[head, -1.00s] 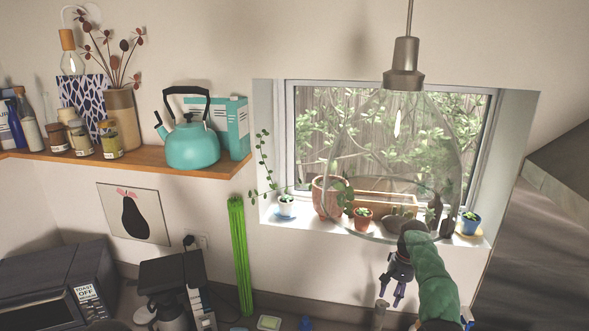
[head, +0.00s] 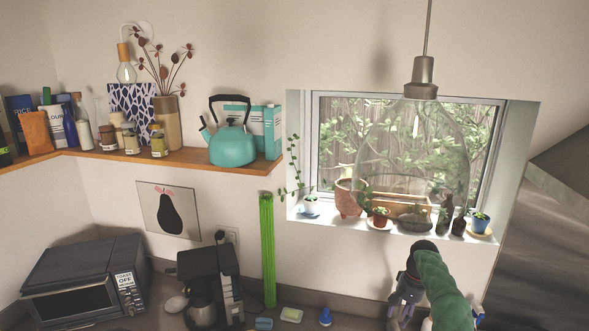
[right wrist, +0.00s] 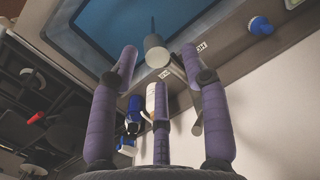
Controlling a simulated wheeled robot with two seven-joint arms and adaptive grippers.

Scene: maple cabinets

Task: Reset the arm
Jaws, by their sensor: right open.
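My right arm, in a green sleeve, comes in at the lower right of the head view. Its gripper (head: 405,298) hangs low in front of the wall below the window, partly cut off by the bottom edge. In the right wrist view my right gripper (right wrist: 158,70) has its purple fingers spread apart with nothing held. A grey cylindrical part (right wrist: 157,53) shows between and beyond the fingertips; whether it touches them I cannot tell. My left gripper is not in view.
A glass pendant lamp (head: 420,75) hangs before the window. Potted plants line the sill. The shelf (head: 190,162) holds a teal kettle (head: 232,146). A toaster oven (head: 85,282) and coffee maker (head: 212,285) stand on the counter. A blue basin (right wrist: 120,25) shows in the wrist view.

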